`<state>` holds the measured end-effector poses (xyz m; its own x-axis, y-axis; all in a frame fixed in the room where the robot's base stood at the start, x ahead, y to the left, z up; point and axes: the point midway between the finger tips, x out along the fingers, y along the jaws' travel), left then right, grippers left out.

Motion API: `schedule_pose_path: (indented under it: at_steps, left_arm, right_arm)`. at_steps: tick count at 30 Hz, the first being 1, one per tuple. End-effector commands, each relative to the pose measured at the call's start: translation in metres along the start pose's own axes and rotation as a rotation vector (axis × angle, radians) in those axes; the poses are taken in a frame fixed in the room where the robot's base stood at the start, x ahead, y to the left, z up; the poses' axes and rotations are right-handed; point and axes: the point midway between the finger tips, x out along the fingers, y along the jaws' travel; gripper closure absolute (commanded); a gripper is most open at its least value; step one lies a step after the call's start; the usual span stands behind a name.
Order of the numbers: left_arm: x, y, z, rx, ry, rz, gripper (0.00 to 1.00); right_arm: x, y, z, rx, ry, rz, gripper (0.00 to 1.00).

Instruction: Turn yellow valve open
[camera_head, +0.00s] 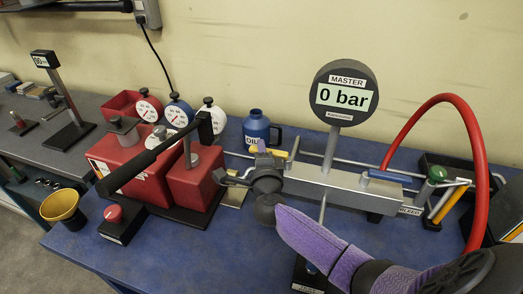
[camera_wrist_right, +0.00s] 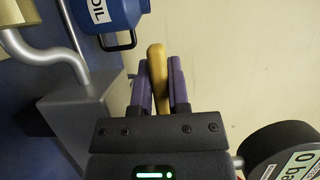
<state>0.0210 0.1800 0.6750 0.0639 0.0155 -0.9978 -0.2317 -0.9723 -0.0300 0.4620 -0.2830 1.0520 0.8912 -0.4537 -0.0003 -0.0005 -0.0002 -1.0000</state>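The yellow valve handle (camera_wrist_right: 157,70) stands between the two purple fingers of my right gripper (camera_wrist_right: 160,88) in the right wrist view. The fingers lie close along both sides of it and look shut on it. In the head view, my right gripper (camera_head: 260,152) is at the left end of the grey metal manifold. Only a small yellow piece of the handle (camera_head: 279,154) shows beside the fingers there; the valve body is mostly hidden. The round MASTER gauge (camera_head: 343,95) on the manifold reads 0 bar. My left gripper is not in view.
A blue OIL jug (camera_head: 256,127) stands just behind my right gripper. A red pump unit (camera_head: 193,183) with a long black lever (camera_head: 145,166) is at the left. A red hose (camera_head: 473,130) arches at the right.

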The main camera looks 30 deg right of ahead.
Motion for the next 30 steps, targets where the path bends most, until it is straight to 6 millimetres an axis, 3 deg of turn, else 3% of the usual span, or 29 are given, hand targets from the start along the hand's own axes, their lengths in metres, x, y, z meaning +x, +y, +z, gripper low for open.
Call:
schedule_pose_path:
  at_steps: [3,30]
  left_arm:
    - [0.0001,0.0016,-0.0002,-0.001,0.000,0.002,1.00]
    - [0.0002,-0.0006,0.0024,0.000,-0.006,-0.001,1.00]
  right_arm:
    - [-0.0002,0.0003,0.0001,0.000,0.000,0.001,1.00]
    - [-0.0005,0.0010,0.0002,0.000,-0.001,0.002,1.00]
